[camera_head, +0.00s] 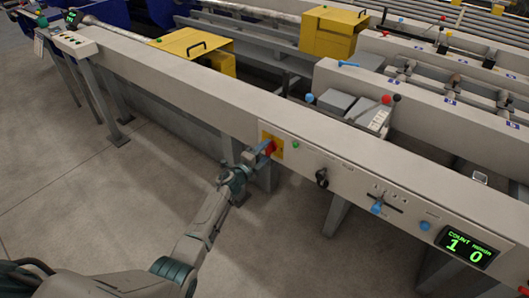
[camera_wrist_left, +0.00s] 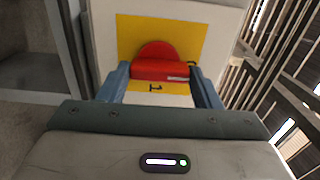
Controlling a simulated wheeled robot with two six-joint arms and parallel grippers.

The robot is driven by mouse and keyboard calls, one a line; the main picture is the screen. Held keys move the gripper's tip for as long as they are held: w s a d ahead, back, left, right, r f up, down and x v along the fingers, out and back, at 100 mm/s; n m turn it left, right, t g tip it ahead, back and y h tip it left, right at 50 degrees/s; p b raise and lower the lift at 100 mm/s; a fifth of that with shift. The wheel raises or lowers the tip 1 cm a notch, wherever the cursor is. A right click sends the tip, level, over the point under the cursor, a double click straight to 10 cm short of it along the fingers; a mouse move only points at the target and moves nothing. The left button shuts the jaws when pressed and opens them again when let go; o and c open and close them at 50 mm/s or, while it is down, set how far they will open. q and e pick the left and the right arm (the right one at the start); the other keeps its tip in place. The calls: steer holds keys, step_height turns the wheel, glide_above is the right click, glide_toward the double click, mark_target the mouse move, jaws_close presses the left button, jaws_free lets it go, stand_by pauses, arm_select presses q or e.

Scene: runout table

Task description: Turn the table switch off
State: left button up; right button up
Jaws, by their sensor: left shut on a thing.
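The table switch (camera_head: 270,147) is a red rotary handle on a yellow plate (camera_head: 278,152), set in the front face of the long beige table. It also shows in the left wrist view (camera_wrist_left: 160,70), with the handle bar level across the yellow plate and a "1" mark on the plate below it. My left gripper (camera_head: 262,149) is at the switch, its two blue fingers on either side of the red handle and shut on it. In the left wrist view the fingers (camera_wrist_left: 160,78) reach both ends of the bar. My right gripper is not in view.
On the same front face are a green button (camera_head: 296,145), a black knob (camera_head: 321,178), a blue-handled lever (camera_head: 377,208) and a display (camera_head: 468,246) reading "COUNT 1 0". Yellow covers (camera_head: 190,43) stand behind. The floor in front is clear.

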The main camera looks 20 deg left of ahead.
arm_select(q)
steer(key=o, duration=1)
steer(key=shift+s, duration=0.1)
steer(key=shift+s+a, duration=0.2)
steer(key=shift+s, duration=0.1)
steer(key=v, duration=0.3)
steer(key=shift+p, duration=0.4)
glide_toward(266, 150)
steer(key=shift+v, duration=1.05)
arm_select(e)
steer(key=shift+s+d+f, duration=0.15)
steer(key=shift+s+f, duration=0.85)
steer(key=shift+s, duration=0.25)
